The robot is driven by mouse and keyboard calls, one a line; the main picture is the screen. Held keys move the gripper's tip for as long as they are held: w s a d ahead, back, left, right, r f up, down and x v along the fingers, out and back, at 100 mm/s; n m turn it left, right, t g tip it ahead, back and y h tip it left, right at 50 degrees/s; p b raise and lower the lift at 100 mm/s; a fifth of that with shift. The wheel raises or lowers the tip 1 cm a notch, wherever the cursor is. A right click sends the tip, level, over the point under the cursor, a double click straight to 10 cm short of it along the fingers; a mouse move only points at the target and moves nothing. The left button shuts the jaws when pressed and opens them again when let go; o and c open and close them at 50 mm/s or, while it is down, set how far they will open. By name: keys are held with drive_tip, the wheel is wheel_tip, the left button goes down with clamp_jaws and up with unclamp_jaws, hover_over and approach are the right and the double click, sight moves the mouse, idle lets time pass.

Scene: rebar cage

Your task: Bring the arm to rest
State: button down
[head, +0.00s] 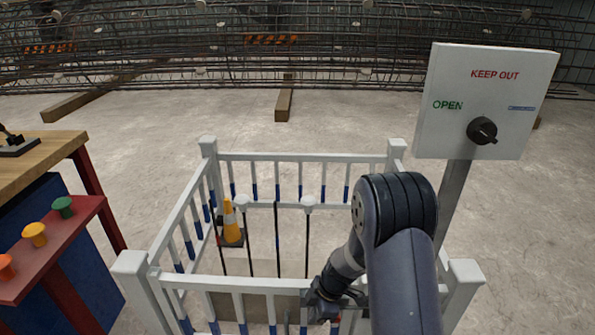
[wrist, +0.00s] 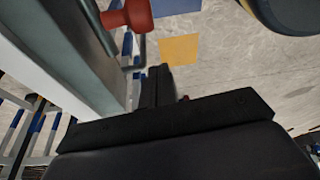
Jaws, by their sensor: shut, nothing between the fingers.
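My gripper (head: 322,306) is low at the front rail of the white fence (head: 250,283) in the head view, with my dark arm reaching down to it from the lower right. In the wrist view its black fingers (wrist: 156,86) are together with nothing between them. A red knob (wrist: 137,14) on a grey metal part (wrist: 75,50) is close by, up and left of the fingers. A gap shows between the knob and the fingers. My arm hides part of the fence's right side.
A sign panel (head: 485,100) with a black dial stands at right. Inside the fence are an orange cone (head: 231,222) and several thin rods. A red shelf (head: 52,250) with coloured buttons and a wooden bench (head: 40,160) are at left.

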drive_tip(key=shift+a, duration=0.45)
